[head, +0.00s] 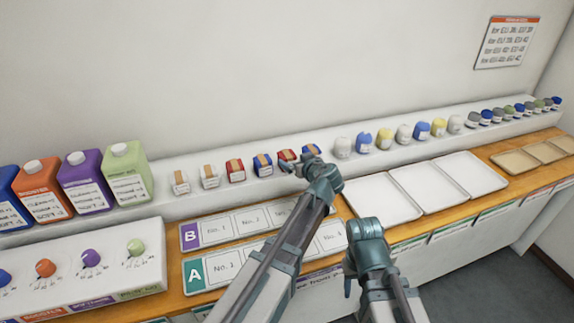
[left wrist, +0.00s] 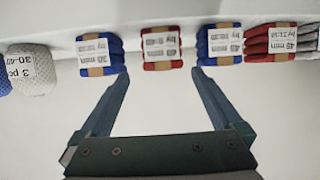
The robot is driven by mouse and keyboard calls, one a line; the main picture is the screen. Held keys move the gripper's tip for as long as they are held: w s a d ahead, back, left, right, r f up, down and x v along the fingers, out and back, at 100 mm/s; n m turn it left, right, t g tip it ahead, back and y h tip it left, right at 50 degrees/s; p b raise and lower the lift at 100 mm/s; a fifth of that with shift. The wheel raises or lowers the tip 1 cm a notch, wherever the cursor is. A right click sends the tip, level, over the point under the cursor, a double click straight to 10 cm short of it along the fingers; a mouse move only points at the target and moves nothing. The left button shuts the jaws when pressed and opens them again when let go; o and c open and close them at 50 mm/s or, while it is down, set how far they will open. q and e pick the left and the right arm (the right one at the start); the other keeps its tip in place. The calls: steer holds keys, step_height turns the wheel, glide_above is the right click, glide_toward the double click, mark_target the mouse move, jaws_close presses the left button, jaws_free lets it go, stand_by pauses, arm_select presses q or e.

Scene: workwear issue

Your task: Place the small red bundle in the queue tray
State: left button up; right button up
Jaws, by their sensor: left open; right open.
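A small red bundle (head: 287,155) with a tan band sits on the raised white shelf between two blue bundles. In the left wrist view the small red bundle (left wrist: 161,47) is centred just beyond my fingertips. My left gripper (head: 294,167) is open and empty in front of it; the left wrist view shows its two fingers apart (left wrist: 160,76). My right gripper (head: 350,276) hangs low in front of the counter, open. White trays (head: 426,209) lie on the counter to the right; I cannot read which tray is the queue tray.
A larger red bundle (head: 235,170) and blue bundles (head: 263,164) (head: 311,150) stand along the shelf. White, blue and yellow rolls continue right. Boards marked B (head: 190,237) and A (head: 195,274) lie below, partly hidden by my left arm. Tan trays (head: 515,162) sit far right.

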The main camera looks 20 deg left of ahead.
mark_target(288, 155)
arm_select(q)
steer(key=shift+w+a+f, duration=0.25)
steer(key=shift+w+a, duration=0.2)
steer(key=shift+w, duration=0.05)
steer(key=b+x, duration=0.2)
steer(key=x, duration=0.3)
steer(key=shift+a, duration=0.25)
steer(key=shift+r, duration=0.15)
steer(key=shift+c, duration=0.9)
steer(key=c, duration=1.3)
steer(key=shift+c, duration=0.2)
steer(key=shift+r, duration=0.15)
